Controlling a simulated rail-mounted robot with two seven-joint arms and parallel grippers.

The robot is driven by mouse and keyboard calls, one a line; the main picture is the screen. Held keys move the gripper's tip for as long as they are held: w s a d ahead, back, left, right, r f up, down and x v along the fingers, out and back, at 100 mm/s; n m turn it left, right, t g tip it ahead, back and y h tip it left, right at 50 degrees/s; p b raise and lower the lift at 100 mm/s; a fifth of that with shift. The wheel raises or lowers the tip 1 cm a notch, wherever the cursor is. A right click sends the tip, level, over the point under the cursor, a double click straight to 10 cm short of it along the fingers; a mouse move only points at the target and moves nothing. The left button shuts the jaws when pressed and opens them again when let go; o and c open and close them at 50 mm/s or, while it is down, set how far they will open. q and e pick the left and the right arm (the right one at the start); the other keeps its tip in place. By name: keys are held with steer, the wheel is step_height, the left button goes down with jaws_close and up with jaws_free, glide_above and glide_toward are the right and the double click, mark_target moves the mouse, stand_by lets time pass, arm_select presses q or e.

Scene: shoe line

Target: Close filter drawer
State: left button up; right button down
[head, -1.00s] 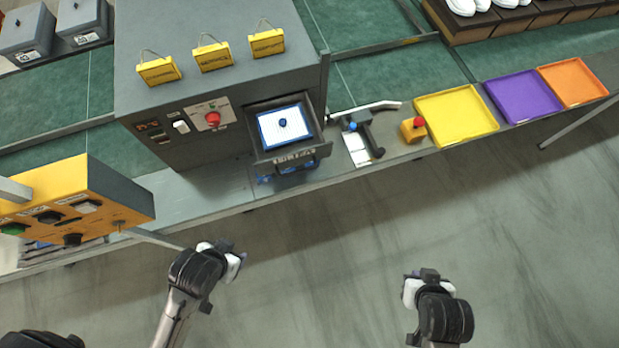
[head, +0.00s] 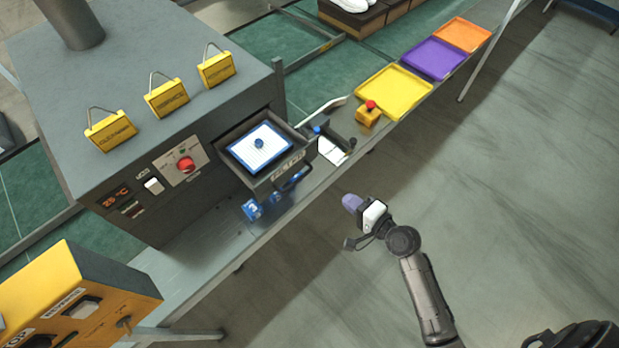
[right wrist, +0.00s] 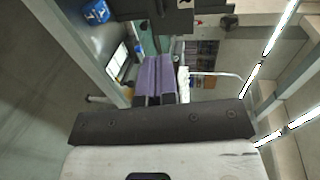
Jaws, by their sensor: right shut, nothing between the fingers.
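The filter drawer (head: 288,170) stands pulled out from the front of the grey machine (head: 150,80) in the head view. A white filter sheet with a blue frame and a blue knob (head: 259,146) lies in it. A dark handle (head: 296,178) is on its labelled front. My right gripper (head: 352,203) is shut and empty, in front of the bench edge, to the lower right of the drawer and apart from it. Its purple fingers (right wrist: 154,80) lie together in the right wrist view. My left gripper is not in view.
A blue block (head: 252,209) sits on the bench below the drawer. A dark holder with a white sheet (head: 332,150), a yellow box with a red button (head: 368,113) and a yellow tray (head: 394,92) stand to the right. A yellow control box (head: 75,300) is at lower left.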

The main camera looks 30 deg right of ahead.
mark_target(308, 173)
steer(key=x, duration=1.2)
steer(key=shift+a+p, duration=0.3)
steer(key=shift+x, duration=0.8)
steer(key=shift+w, duration=0.1)
